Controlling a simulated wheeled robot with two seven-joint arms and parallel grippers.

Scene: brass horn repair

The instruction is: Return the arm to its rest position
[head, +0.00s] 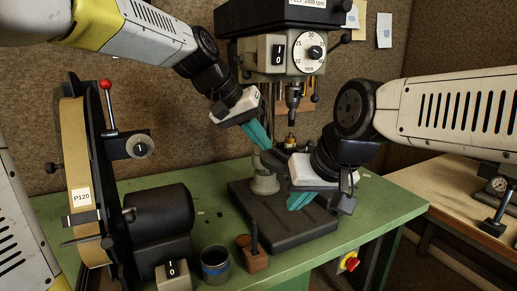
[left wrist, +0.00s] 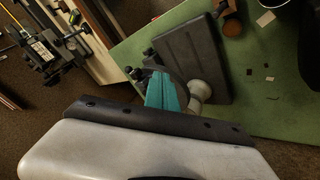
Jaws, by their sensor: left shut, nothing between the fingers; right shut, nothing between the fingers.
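My left gripper (head: 262,138) is the higher one, in front of the drill press's column area, with its teal fingers pointing down and to the right. It is shut and empty, and its teal fingers also show in the left wrist view (left wrist: 166,96). My right gripper (head: 300,202) is lower, over the dark drill press base (head: 290,235). Its teal fingers point down, shut and empty. The two grippers are close together but appear apart. The right arm comes in from the right edge.
The drill press head (head: 285,52) stands behind the grippers. A P120 belt sander (head: 160,215) is at the left of the green bench (head: 385,205). A dark cup (head: 215,265) and a small wooden block (head: 254,262) stand at the front edge. A wooden side table (head: 440,180) is at the right.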

